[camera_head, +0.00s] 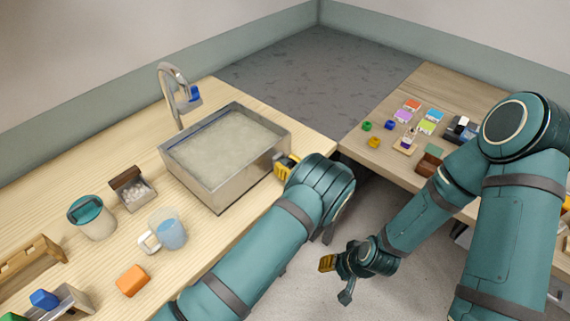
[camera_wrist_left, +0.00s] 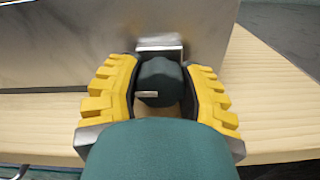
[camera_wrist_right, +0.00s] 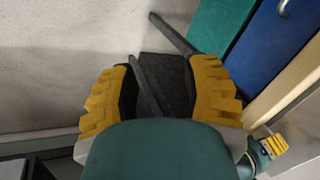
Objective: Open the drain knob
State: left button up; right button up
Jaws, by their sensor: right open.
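The drain knob (camera_wrist_left: 158,80) is a dark rounded knob with a small pale marker bar on its left. It sits on a metal bracket at the side of the steel sink basin (camera_head: 189,185). My left gripper (camera_head: 287,166) is at the basin's right side. In the left wrist view its yellow fingers (camera_wrist_left: 160,88) stand on both sides of the knob, with their dark pads against it. The knob is hidden in the head view. My right gripper (camera_head: 338,280) is open and empty, low over the floor, away from the basin.
A curved faucet (camera_head: 170,88) stands behind the basin. On the near counter are a glass mug (camera_head: 171,233), a teal-lidded container (camera_head: 93,219), a small box (camera_head: 130,188) and an orange block (camera_head: 132,281). The right table (camera_head: 365,155) holds several small coloured items.

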pick_arm(q)
jog(key=c, duration=0.3)
pick_arm(e)
jog(key=shift+f, duration=0.15)
pick_arm(q)
jog(key=n+b, duration=0.3)
jog(key=shift+f, duration=0.2)
jog(key=shift+r+n+b, duration=0.15)
jog(key=shift+n+b, duration=1.55)
jog(key=shift+n, duration=0.2)
pick_arm(e)
notch_tip(320, 180, down, 6)
jog(key=s, duration=0.2)
jog(key=shift+a+g, duration=0.2)
jog(key=shift+g, duration=0.2)
pick_arm(q)
jog(key=o, duration=1.2)
